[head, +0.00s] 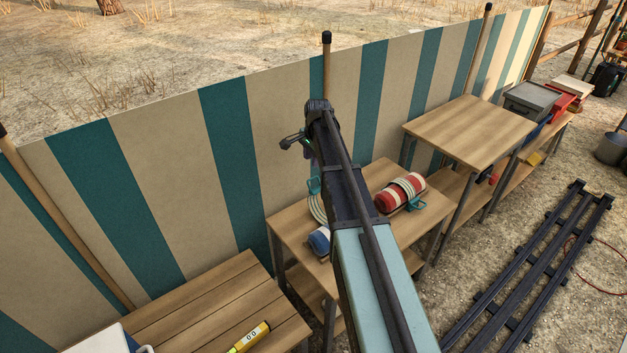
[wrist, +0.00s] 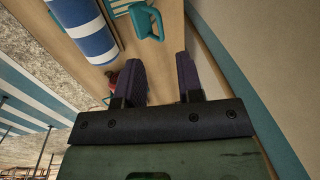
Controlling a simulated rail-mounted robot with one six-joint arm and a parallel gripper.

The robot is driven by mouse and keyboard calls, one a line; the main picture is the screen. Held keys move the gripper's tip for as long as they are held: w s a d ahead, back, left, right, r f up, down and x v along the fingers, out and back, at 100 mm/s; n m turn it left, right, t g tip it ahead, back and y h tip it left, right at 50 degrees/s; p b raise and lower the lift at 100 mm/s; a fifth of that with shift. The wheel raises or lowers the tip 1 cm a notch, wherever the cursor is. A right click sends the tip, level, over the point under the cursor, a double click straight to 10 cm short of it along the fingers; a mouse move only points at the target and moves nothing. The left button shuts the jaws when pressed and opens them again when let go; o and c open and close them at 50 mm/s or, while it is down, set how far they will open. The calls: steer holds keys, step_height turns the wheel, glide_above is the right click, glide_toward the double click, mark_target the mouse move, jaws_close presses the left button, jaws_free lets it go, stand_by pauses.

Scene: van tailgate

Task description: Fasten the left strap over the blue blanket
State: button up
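The blue blanket, a roll with white bands, lies on the middle table. In the head view only its end (head: 318,240) shows beside my arm, which hides the rest; in the wrist view the roll (wrist: 88,32) is at the upper left. A teal buckle or handle (wrist: 146,22) is just right of it. In the head view a teal piece (head: 313,187) and a pale looped strap (head: 317,208) lie behind the blanket. No strap shows fastened over its visible part. My gripper (wrist: 160,72) is open, its dark fingers apart and nothing visible gripped. Its height is unclear.
A red roll with white bands (head: 392,196) and a teal buckle (head: 417,205) lies right of my arm on the same table. A striped screen (head: 280,120) stands close behind. A bench (head: 210,305) with a yellow tool (head: 250,337) is at left; a higher, bare table (head: 470,125) is right.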

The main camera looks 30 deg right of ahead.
steer(key=f+b, duration=0.4)
steer(key=f, duration=0.1)
steer(key=w+f+b, duration=0.1)
steer(key=f+b, duration=0.1)
steer(key=f, duration=0.1)
steer(key=shift+f+b, duration=0.25)
steer(key=shift+b, duration=0.15)
steer(key=shift+r, duration=0.1)
steer(key=shift+r, duration=0.1)
steer(key=shift+c, duration=0.3)
jaws_close()
